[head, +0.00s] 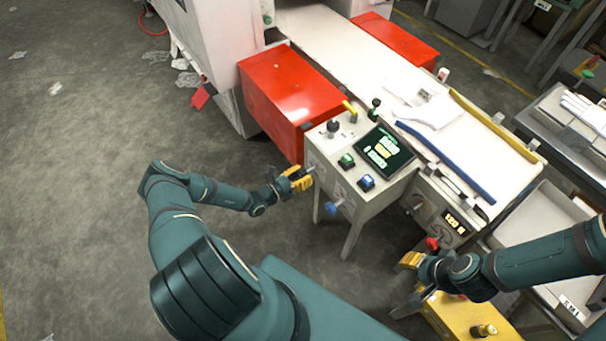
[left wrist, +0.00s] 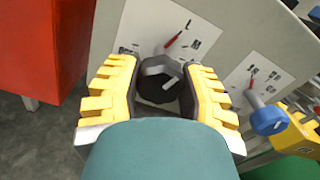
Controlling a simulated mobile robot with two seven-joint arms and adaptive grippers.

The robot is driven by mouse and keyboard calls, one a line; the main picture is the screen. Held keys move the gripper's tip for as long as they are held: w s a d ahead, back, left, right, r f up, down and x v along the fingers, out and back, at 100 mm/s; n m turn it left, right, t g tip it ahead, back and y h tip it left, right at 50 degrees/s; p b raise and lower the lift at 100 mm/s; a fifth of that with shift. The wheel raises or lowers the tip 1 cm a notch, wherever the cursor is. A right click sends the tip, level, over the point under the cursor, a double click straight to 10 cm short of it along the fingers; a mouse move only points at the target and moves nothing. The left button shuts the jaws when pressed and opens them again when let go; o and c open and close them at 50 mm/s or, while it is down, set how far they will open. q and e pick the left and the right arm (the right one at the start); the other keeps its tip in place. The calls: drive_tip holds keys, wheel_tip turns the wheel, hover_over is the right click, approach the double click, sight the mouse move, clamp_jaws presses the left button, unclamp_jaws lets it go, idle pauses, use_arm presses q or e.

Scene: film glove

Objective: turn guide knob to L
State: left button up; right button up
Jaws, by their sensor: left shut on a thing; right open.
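The guide knob (left wrist: 160,80) is black and round with a pale stripe on its face. It sits on a white dial plate (left wrist: 150,22) with the letters L and M at its upper right and a less legible label at its left. A red pointer mark lies between the knob and the L. My left gripper (left wrist: 163,92) has its yellow-padded fingers on either side of the knob and is shut on it; in the head view it (head: 301,180) is at the side of the control console (head: 330,170), hiding the knob. My right gripper (head: 411,278) is open and empty near a red knob (head: 432,244).
A second dial with a blue-ended handle (left wrist: 268,120) is to the right of the guide knob; the blue end (head: 333,208) also shows in the head view. A red box (head: 285,90) stands behind the console. A yellow box (head: 465,318) is below my right gripper.

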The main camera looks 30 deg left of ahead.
use_arm(q)
drive_tip(key=shift+d+f, duration=0.1)
idle(0.4)
drive_tip(key=o, duration=1.2)
drive_tip(key=v, duration=1.2)
